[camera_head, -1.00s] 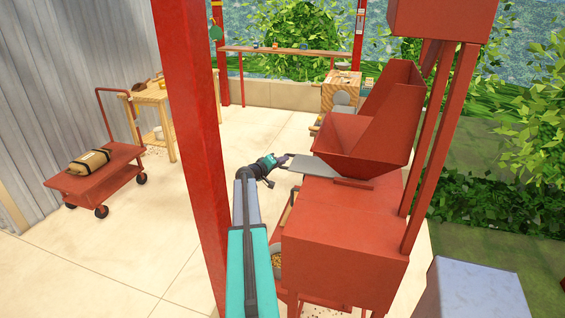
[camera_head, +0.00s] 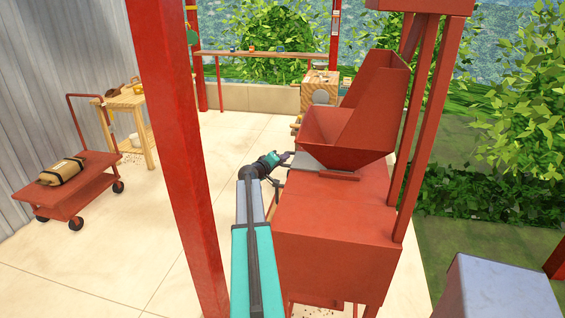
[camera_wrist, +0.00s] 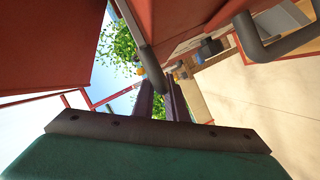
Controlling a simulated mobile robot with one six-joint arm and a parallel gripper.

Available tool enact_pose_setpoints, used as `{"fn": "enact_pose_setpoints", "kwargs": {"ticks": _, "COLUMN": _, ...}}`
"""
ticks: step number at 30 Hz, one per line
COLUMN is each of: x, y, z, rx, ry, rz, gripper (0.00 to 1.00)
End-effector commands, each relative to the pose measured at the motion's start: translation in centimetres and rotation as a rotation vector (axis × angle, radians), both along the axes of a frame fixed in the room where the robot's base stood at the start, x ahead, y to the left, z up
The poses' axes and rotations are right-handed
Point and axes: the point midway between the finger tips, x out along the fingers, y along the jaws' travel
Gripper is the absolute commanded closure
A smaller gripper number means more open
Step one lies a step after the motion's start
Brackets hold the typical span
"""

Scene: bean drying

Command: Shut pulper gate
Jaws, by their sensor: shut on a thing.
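The red pulper (camera_head: 335,215) stands right of centre in the head view, with a red hopper (camera_head: 345,140) on top. The pulper gate (camera_head: 307,161) is a flat grey plate under the hopper, with only a short piece showing at its left side. My gripper (camera_head: 289,158) is at the outer left end of the gate, shut on its handle. The wrist view shows the dark fingers (camera_wrist: 163,97) beside a dark grey bar (camera_wrist: 150,85), which looks like that handle. The exact contact is hard to see.
A red post (camera_head: 180,150) stands left of my arm. A red cart (camera_head: 75,185) with a sack and a wooden table (camera_head: 125,102) are farther left. A grey block (camera_head: 495,285) is at the lower right. The pale floor between post and cart is clear.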

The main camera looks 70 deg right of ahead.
Motion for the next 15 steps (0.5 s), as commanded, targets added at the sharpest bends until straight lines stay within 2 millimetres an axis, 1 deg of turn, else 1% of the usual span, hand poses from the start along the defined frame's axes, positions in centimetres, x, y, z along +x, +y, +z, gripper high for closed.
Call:
{"fn": "enact_pose_setpoints", "kwargs": {"ticks": 3, "x": 0.17, "y": 0.02, "z": 0.17, "rx": -0.001, "ry": 0.0, "rz": -0.001, "gripper": 1.0}}
{"fn": "enact_pose_setpoints", "kwargs": {"ticks": 4, "x": 0.25, "y": 0.07, "z": 0.18, "rx": -0.001, "ry": 0.0, "rz": 0.0, "gripper": 0.84}}
{"fn": "enact_pose_setpoints", "kwargs": {"ticks": 6, "x": 0.52, "y": 0.2, "z": 0.19, "rx": -0.001, "ry": 0.001, "rz": 0.003, "gripper": 0.73}}
{"fn": "enact_pose_setpoints", "kwargs": {"ticks": 7, "x": 0.6, "y": 0.24, "z": 0.18, "rx": -0.001, "ry": 0.0, "rz": 0.004, "gripper": 0.69}}
{"fn": "enact_pose_setpoints", "kwargs": {"ticks": 15, "x": 0.83, "y": 0.38, "z": 0.1, "rx": -0.001, "ry": 0.001, "rz": 0.008, "gripper": 0.69}}
